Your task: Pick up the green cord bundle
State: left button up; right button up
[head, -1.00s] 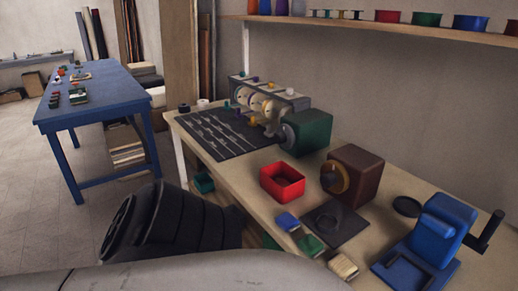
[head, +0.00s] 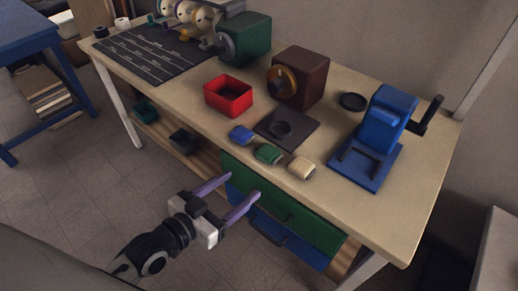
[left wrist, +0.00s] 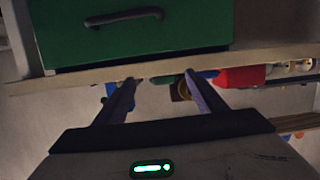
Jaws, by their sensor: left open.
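The green cord bundle (head: 269,154) lies near the front edge of the wooden workbench, between a blue bundle (head: 241,135) and a cream bundle (head: 301,168). My left gripper (head: 243,187) is open and empty, its two purple-grey fingers pointing toward the bench front near the drawers. It appears apart from the bundle. In the left wrist view the open fingers (left wrist: 161,80) show below the bench edge; small coloured items show past the edge, too small to tell apart surely. My right gripper is in neither view.
Beside the bundles lie a dark square plate (head: 286,129) and a red open box (head: 229,96). A brown block with a knob (head: 300,76) and a blue cranked device (head: 377,137) stand behind. A green drawer (head: 300,215) with a handle is under the bench top.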

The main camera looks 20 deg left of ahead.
aim_at(267, 152)
pick_arm(q)
jog(key=shift+t+h, duration=0.3)
jog(key=shift+t, duration=0.1)
jog(key=shift+w+d+r, duration=0.35)
jog(key=shift+w+d, duration=0.2)
jog(key=shift+w, duration=1.25)
jog(key=shift+w+d+r, duration=0.4)
jog(key=shift+w+d, duration=0.15)
jog(key=shift+w, duration=1.3)
jog(key=shift+w+d+r, duration=0.35)
jog(key=shift+w+d, duration=0.2)
jog(key=shift+w, duration=1.25)
jog(key=c, duration=0.8)
